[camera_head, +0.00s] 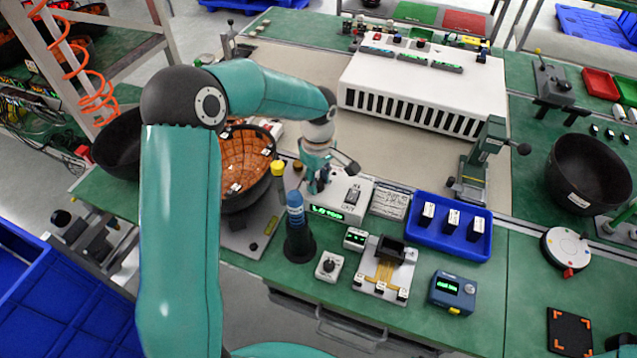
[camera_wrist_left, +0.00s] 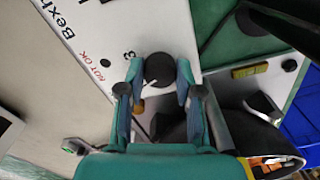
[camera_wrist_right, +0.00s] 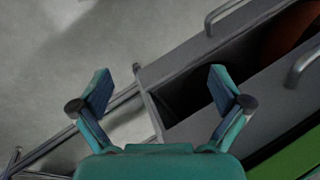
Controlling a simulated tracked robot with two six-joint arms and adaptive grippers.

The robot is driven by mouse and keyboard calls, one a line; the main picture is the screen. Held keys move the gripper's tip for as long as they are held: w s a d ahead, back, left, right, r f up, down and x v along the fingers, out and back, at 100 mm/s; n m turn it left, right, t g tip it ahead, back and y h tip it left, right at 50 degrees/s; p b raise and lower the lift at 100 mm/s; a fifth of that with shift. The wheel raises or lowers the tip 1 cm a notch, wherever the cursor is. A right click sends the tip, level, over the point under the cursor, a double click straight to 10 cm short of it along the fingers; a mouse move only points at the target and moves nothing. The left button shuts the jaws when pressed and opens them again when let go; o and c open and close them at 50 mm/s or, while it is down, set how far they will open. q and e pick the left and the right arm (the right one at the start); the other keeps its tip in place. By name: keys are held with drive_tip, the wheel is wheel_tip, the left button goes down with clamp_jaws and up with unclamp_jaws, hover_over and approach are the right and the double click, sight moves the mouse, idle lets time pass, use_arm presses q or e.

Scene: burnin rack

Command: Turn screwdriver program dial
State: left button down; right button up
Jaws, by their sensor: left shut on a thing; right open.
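The screwdriver controller is a white box (camera_head: 352,186) with a green lit display (camera_head: 327,212), near the middle of the green bench. Its black round program dial (camera_wrist_left: 159,69) shows in the left wrist view, with a white pointer line and a printed "3" beside it. My left gripper (camera_wrist_left: 157,82) is shut on the dial, one finger on each side; in the head view it (camera_head: 318,182) comes down at the box's left end and hides the dial. My right gripper (camera_wrist_right: 158,88) is open and empty over the floor beside a grey drawer.
A blue-topped tool in a black stand (camera_head: 298,225) stands just in front of the box. A small knob box (camera_head: 329,265), a test fixture (camera_head: 372,287) and a blue tray (camera_head: 418,240) lie in front and right.

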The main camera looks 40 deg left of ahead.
sight(319, 182)
use_arm(q)
drive_tip(key=shift+w+r+m+b, duration=0.1)
drive_tip(key=shift+m+b, duration=0.55)
drive_tip(key=shift+m, duration=1.25)
drive_tip(key=c, duration=0.8)
unclamp_jaws()
drive_tip(key=shift+o, duration=0.2)
drive_tip(key=shift+r, duration=0.1)
wheel_tip(319, 182, up, 12)
drive_tip(key=shift+f, duration=0.2)
